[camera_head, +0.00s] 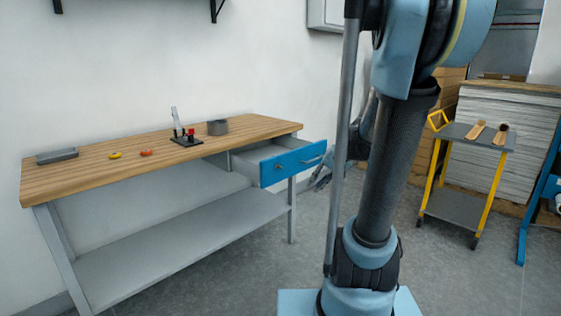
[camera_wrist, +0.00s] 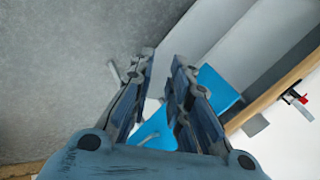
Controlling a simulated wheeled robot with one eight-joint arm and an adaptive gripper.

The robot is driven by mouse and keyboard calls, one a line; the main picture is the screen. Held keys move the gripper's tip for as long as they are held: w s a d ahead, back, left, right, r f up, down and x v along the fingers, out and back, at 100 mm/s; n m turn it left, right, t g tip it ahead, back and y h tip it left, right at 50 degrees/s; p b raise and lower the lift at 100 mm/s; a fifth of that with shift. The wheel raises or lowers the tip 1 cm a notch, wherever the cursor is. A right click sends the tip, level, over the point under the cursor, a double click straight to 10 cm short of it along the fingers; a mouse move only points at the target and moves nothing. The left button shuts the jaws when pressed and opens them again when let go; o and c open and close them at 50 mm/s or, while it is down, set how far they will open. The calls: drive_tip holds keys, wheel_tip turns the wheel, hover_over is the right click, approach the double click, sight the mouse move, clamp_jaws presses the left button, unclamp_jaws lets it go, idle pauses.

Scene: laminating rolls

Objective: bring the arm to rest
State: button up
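My gripper (camera_wrist: 164,66) shows in the wrist view with its two fingers apart and nothing between them. In the head view it is partly hidden behind my arm, and its fingers (camera_head: 321,178) show just right of the open drawer of the workbench. The blue-fronted drawer (camera_head: 293,162) is pulled out at the right end of the wooden workbench (camera_head: 85,165). The blue drawer front also shows beyond the fingers in the wrist view (camera_wrist: 216,92). I cannot tell the exact gap between gripper and drawer.
On the bench are a grey tray (camera_head: 57,156), yellow and orange items (camera_head: 146,153), a black device with a red part (camera_head: 187,138) and a grey round container (camera_head: 218,128). A yellow-legged cart (camera_head: 455,207) stands right, before stacked sheets (camera_head: 500,130). Floor between is clear.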

drive_tip(key=s+d+f+n+h, duration=0.1)
drive_tip(key=s+d+f+h, duration=0.1)
drive_tip(key=s, duration=0.4)
drive_tip(key=s+d+f+n+g+h, duration=0.1)
drive_tip(key=s+f+h, duration=0.1)
drive_tip(key=s, duration=0.5)
drive_tip(key=s+d+f+n+g+h, duration=0.1)
drive_tip(key=s+d+f, duration=0.1)
drive_tip(key=s, duration=0.5)
drive_tip(key=shift+s+d+f+h, duration=0.2)
drive_tip(key=shift+d+f+h, duration=0.1)
drive_tip(key=shift+d+h, duration=0.1)
drive_tip(key=shift+w+f, duration=0.2)
drive_tip(key=shift+w, duration=0.25)
